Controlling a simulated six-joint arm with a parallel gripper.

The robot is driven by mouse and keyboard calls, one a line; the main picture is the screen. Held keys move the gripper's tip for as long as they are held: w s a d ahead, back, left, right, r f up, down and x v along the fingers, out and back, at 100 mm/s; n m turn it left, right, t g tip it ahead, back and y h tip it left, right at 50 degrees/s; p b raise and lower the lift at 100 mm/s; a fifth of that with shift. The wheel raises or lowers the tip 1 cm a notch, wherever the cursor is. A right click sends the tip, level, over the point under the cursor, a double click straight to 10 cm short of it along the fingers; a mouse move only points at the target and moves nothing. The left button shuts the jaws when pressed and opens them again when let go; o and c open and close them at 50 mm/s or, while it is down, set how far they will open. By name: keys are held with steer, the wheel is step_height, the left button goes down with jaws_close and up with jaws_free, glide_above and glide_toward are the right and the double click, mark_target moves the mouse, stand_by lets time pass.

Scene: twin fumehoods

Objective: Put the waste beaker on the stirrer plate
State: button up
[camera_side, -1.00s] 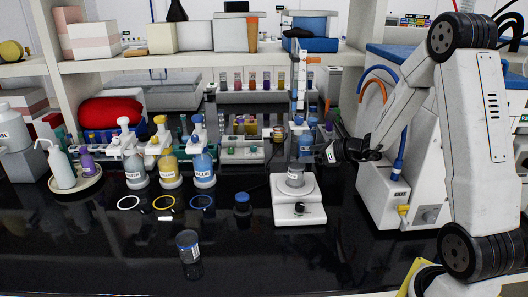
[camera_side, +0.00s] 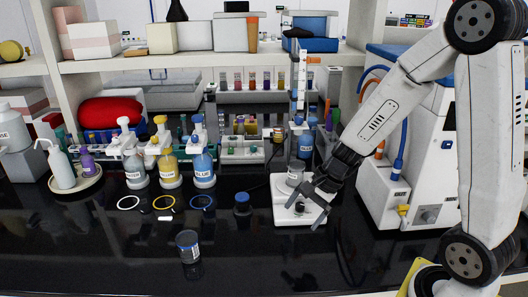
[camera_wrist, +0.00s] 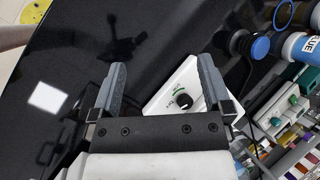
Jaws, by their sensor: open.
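The white stirrer plate (camera_side: 283,218) stands right of centre on the black counter, and its front and knob show in the wrist view (camera_wrist: 163,95). A grey, labelled beaker (camera_side: 295,172) stands upright on it. Another beaker (camera_side: 188,247), clear with a dark rim and a blue-and-white label, stands on the counter near the front. I cannot read either label to tell which is the waste beaker. My gripper (camera_side: 303,213) is open and empty, its fingers in front of the stirrer's knob in the side view. Both fingers show in the wrist view (camera_wrist: 160,65).
A small blue-capped bottle (camera_side: 242,202) stands left of the stirrer. White, yellow and blue wash bottles (camera_side: 203,168) stand behind three coloured rings. Tube racks line the back. A white machine (camera_side: 380,195) stands right. The front counter is mostly clear.

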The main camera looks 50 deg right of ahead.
steer(key=s+a+n+h, duration=0.1)
steer(key=n, duration=0.4)
steer(key=s+n+h, duration=0.2)
steer(key=n, duration=0.3)
steer(key=s+a+n+g+h, duration=0.1)
steer(key=s+n, duration=0.1)
steer(key=n, duration=0.4)
steer(key=shift+a+r+h, duration=0.15)
steer(key=shift+a+h, duration=0.15)
steer(key=shift+h, duration=0.1)
